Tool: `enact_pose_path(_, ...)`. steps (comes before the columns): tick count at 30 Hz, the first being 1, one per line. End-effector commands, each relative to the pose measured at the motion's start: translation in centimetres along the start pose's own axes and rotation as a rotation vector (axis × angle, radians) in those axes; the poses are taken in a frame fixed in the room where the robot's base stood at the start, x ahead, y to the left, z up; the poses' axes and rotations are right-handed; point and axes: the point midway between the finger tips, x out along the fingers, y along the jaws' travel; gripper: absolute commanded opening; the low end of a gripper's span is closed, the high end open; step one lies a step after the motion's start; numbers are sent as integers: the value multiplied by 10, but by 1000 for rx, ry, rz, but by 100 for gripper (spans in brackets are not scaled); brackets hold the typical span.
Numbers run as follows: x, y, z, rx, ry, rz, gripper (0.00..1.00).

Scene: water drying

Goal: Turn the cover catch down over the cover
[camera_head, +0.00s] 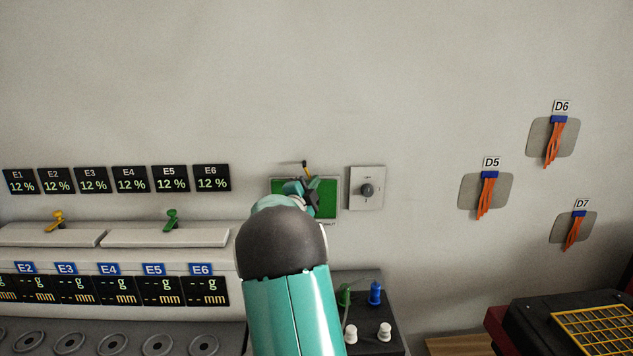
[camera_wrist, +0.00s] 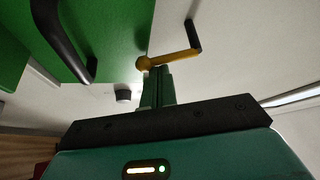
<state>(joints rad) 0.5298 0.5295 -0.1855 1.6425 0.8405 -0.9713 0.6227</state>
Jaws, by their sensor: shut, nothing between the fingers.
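The green cover (camera_head: 328,206) is on the wall, partly hidden behind my arm. It fills the upper left of the wrist view (camera_wrist: 115,30), with a black bar handle (camera_wrist: 62,40) across it. The yellow cover catch (camera_head: 306,169) with a black grip sticks up at the cover's top edge. In the wrist view the catch (camera_wrist: 172,59) points away from the cover, off its edge. My gripper (camera_head: 312,188) is shut and empty in front of the cover. In the wrist view its fingertips (camera_wrist: 158,70) are right by the catch's pivot end; I cannot tell whether they touch.
A plate with a grey knob (camera_head: 367,190) is on the wall just right of the cover. A black box (camera_head: 372,318) with green, blue and white pegs stands below. Displays (camera_head: 170,179) and lids with yellow and green catches are on the left. The wall above is clear.

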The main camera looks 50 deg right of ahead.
Motion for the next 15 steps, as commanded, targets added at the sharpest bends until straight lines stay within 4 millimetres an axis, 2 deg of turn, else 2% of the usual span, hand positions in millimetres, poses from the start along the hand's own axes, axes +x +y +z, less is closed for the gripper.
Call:
enact_pose_path(9, -6, -1, 11, 230, -1, 134, 0)
enact_pose_path(15, -9, -1, 15, 274, -2, 162, 0)
